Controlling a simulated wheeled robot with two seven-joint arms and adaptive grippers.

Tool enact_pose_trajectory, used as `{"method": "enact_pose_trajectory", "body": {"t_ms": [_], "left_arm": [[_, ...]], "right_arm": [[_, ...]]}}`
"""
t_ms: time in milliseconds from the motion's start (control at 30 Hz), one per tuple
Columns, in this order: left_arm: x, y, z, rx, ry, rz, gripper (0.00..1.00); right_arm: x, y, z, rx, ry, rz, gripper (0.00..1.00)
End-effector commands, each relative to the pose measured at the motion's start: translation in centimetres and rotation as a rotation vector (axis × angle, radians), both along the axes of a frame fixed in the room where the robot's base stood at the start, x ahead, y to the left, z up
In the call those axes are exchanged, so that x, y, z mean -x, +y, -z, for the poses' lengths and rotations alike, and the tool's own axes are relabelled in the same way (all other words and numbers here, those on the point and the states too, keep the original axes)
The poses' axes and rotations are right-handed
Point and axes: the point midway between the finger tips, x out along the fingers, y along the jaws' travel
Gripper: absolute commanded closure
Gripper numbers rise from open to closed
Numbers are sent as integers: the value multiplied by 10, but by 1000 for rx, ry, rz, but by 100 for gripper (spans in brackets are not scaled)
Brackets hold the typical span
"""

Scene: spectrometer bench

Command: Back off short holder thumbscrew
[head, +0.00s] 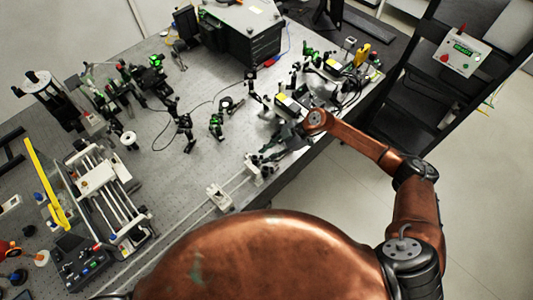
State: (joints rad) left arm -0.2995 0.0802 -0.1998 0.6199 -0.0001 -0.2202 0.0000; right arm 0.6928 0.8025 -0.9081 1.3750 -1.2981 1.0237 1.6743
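My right arm reaches in from the right over the near edge of the optics bench (200,160). Its dark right gripper (268,154) is low over the bench, close to a small pale holder (252,167) at the right end of a thin rail. The fingers are small and dark, and I cannot tell if they touch the holder or are open or shut. Another pale holder (218,196) stands farther left along the rail. No thumbscrew can be made out at this size. My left gripper is not in view.
Several small dark optic mounts (217,125) stand behind the gripper, with cables among them. A large dark box (243,32) is at the back. A white-railed stage (105,190) and a black control box (82,264) are at the left. A dark shelf rack (420,100) stands at the right.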

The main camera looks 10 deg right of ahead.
Motion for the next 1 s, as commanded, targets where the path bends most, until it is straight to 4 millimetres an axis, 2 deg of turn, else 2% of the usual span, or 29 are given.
{"method": "enact_pose_trajectory", "body": {"t_ms": [33,300,667,1000], "left_arm": [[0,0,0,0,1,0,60],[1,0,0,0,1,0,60],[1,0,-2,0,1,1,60],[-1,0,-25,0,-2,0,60]], "right_arm": [[0,0,0,0,0,0,82],[0,0,0,0,0,0,100],[1,-1,0,-1,-10,0,100],[7,-2,-1,-24,-170,1,100]]}}
